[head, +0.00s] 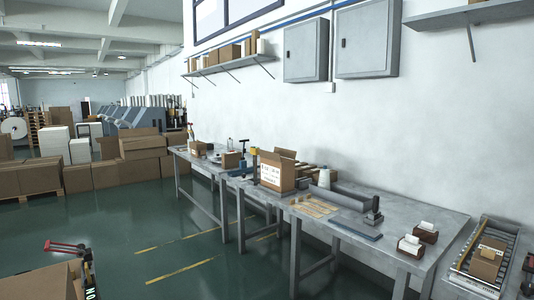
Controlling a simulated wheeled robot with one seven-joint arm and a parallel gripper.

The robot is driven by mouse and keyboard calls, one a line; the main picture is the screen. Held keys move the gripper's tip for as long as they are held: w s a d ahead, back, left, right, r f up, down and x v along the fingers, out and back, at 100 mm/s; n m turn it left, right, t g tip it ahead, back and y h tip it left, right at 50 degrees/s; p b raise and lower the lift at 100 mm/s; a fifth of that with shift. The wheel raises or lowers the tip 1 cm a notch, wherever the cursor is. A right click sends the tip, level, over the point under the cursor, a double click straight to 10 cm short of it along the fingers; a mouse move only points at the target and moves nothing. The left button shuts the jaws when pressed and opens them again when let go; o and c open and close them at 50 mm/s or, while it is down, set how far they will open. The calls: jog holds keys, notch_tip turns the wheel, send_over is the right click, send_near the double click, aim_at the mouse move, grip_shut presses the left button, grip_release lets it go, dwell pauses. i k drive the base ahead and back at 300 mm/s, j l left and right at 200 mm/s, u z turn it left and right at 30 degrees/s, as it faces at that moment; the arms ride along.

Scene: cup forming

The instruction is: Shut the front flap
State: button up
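An open cardboard box (272,178) with a white printed label on its front stands on the grey metal workbench (390,228), near its middle. A flap at its top stands raised, and another sticks out at its right side. The box is small in the picture, and I cannot clearly tell which flap is the front one. The inside of the box is hidden. My gripper is not in view.
White-topped dispensers (417,241) stand at the bench's right end. A conveyor (513,247) with a small carton (487,258) is at far right. A cardboard box (42,283) and a red-handled tool (65,246) are at lower left. The green floor (150,235) before the bench is clear.

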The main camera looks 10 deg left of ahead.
aim_at(275, 157)
jog(key=i+j+u, duration=0.1)
jog(key=i+j, duration=0.25)
jog(key=i, duration=0.95)
jog(key=i+j+u, duration=0.15)
jog(key=i, duration=1.15)
jog(key=i+j+u, duration=0.1)
jog(key=i, duration=1.25)
jog(key=j, duration=0.1)
